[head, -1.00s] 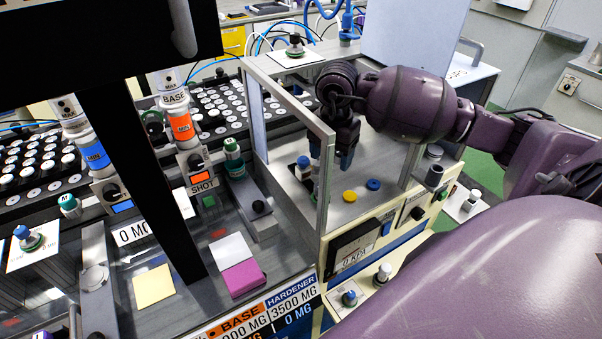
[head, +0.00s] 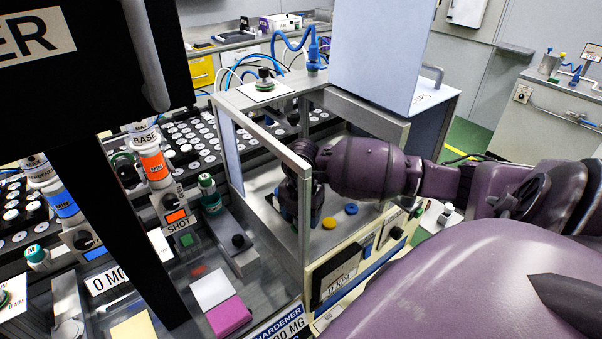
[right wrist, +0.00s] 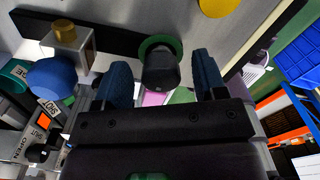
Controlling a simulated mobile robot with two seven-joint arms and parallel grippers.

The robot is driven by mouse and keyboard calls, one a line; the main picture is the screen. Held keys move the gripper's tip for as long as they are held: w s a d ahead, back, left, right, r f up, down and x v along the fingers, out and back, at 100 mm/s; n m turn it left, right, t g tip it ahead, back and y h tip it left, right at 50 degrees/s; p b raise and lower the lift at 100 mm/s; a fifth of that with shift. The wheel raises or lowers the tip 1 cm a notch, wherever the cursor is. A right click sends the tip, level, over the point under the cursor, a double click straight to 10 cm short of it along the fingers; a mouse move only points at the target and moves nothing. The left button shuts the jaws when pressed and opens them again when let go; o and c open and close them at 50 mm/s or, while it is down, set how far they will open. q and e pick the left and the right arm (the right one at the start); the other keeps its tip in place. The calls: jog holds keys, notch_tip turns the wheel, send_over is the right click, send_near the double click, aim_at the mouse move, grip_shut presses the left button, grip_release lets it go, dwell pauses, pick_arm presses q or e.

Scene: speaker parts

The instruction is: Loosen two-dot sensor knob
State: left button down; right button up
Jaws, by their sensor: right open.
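My right gripper (head: 290,212) is inside the open-framed chamber (head: 262,137), pointing down, left of a yellow disc (head: 329,223) and a blue disc (head: 351,208). In the right wrist view, its two blue fingers are spread apart (right wrist: 162,80). A dark rounded knob on a green ring (right wrist: 160,62) shows between them, with a gap visible on each side. No dots are legible on it, so I cannot confirm that it is the two-dot sensor knob. The gripper hides this spot in the head view. My left gripper is not in view.
A blue ball-topped knob (right wrist: 55,77) and a block with a brass-coloured peg (right wrist: 72,45) are left of the fingers in the wrist view. The chamber's metal posts stand close to my right arm. A magenta block (head: 229,315) lies outside at front left.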

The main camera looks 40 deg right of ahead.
jog(key=shift+f, duration=0.35)
jog(key=shift+c, duration=0.2)
jog(key=c, duration=0.9)
jog(key=shift+n+b, duration=0.3)
jog(key=shift+n, duration=0.1)
